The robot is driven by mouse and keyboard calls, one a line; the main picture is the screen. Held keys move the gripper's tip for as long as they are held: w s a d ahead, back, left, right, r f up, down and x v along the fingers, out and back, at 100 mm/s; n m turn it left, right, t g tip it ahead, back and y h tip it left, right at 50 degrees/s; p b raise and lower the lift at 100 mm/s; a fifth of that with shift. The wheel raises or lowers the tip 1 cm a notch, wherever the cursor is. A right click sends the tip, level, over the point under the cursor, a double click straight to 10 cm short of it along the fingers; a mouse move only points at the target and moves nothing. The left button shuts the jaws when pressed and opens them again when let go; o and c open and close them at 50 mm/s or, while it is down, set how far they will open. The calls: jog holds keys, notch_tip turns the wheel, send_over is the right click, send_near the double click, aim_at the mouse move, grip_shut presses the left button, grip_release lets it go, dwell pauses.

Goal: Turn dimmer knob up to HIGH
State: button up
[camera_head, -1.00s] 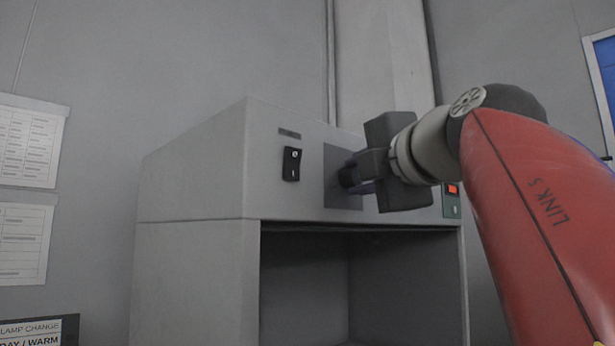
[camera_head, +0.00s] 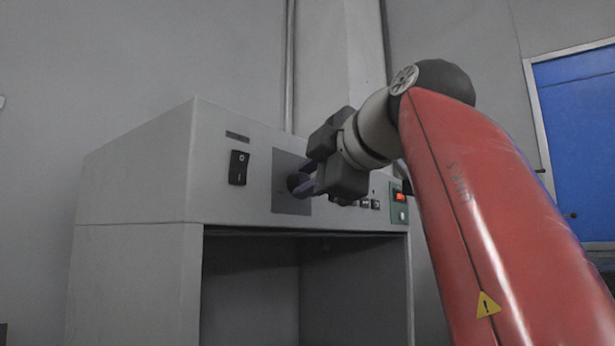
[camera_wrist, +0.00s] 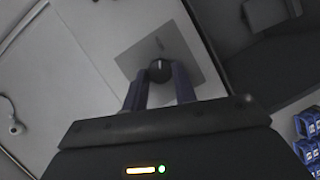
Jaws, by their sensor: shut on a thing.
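The dimmer knob (camera_head: 296,183) is a dark round knob on a darker grey square plate (camera_head: 291,206) on the front of the grey cabinet. In the wrist view the knob (camera_wrist: 159,70) has a light pointer mark and sits between the fingertips of my gripper (camera_wrist: 160,82). In the head view my gripper (camera_head: 306,180) reaches the knob from the right, its fingers shut on it. The gripper body and fingers partly hide the knob and plate there. The plate's markings are too small to read.
A black rocker switch (camera_head: 238,168) is left of the plate. A lit orange-red switch (camera_head: 400,197) on a green panel is to the right. The cabinet (camera_head: 135,265) has an open dark bay below. A blue door (camera_head: 580,140) stands at the far right.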

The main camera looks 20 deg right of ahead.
jog(key=o, duration=1)
jog(key=shift+c, duration=0.2)
jog(key=v, duration=0.7)
jog(key=shift+s, duration=0.4)
